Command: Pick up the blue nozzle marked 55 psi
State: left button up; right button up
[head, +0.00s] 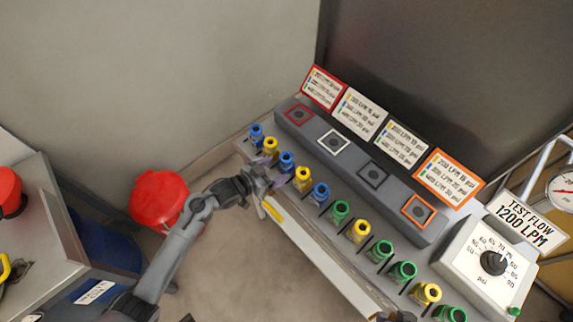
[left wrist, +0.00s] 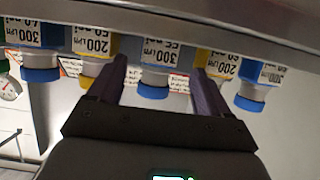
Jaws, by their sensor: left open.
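In the head view, the blue nozzle (head: 287,162) stands upright in the row, between two yellow nozzles. My left gripper (head: 279,168) is right at it, open, with its fingers beside it. In the left wrist view, the same blue nozzle (left wrist: 157,82) lies between the two open purple fingers (left wrist: 160,85), apart from both. Its label reads 300 LPM and, partly cut off, what looks like 55 psi. A similar blue nozzle (left wrist: 40,65) at left carries a label that looks like 60 psi.
Yellow nozzles (head: 270,147) (head: 302,180) flank the blue one closely. Another blue nozzle (head: 320,193) and several green ones (head: 341,211) continue the row. Behind stands a grey block with square sockets (head: 334,142) and label cards (head: 361,114). A pressure dial (head: 493,262) is at right.

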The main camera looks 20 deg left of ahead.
aim_at(282, 167)
pick_arm(q)
jog(key=shift+b+x, duration=0.55)
jog(key=shift+x, duration=2.2)
jog(key=shift+d+r, duration=0.1)
jog(key=shift+s, duration=0.1)
